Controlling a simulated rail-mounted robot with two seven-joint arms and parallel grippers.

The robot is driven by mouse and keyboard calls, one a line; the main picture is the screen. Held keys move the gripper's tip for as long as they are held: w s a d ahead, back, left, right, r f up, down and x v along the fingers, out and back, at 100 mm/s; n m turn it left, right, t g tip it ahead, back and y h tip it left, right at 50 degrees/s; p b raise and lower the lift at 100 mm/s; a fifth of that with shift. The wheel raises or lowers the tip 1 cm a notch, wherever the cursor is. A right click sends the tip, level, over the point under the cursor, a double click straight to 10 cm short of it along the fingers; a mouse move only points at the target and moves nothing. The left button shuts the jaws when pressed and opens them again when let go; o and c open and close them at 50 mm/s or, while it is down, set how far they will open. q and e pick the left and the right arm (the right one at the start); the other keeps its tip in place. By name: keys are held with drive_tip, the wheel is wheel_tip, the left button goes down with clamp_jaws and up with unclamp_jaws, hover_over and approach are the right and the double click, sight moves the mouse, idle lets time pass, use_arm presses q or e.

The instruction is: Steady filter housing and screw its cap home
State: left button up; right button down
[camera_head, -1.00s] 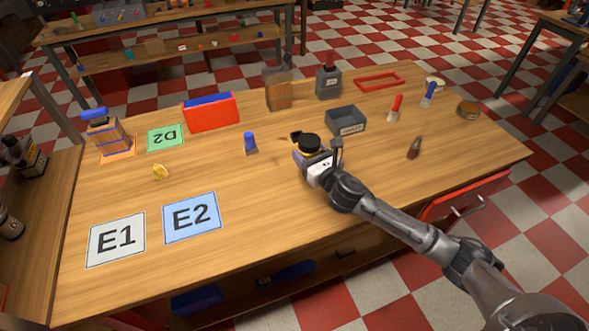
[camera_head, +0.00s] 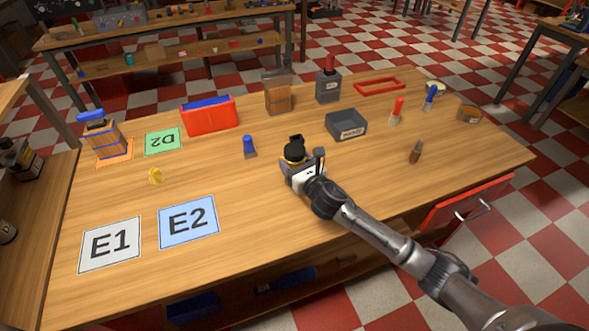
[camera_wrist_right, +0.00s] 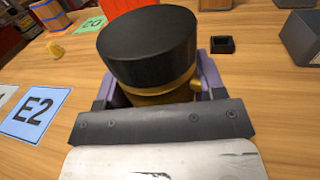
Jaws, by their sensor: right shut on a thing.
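A round thing (camera_wrist_right: 150,50) with a wide black top and a brass-yellow lower part, likely the filter housing with its cap, stands between the fingers of my right gripper (camera_wrist_right: 155,92). The purple-grey fingers close on its yellow part from both sides. In the head view the black top (camera_head: 294,151) shows above my right gripper (camera_head: 300,168), over the middle of the bench. Its base is hidden by the gripper, so I cannot tell whether it touches the wood. My left gripper is not in view.
A small black block (camera_head: 297,138) lies just behind the held thing. A grey bin (camera_head: 346,134) stands to its right, a blue-handled brush (camera_head: 249,148) to its left. A yellow piece (camera_head: 156,176) and the E2 card (camera_head: 188,222) lie left. The front middle bench is clear.

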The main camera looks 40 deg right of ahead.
wheel_tip(320, 180, down, 2)
drive_tip(key=shift+f+b, duration=0.2)
drive_tip(key=shift+b, duration=0.2)
drive_tip(key=shift+f, duration=0.1)
drive_tip(key=shift+c, duration=1)
unclamp_jaws()
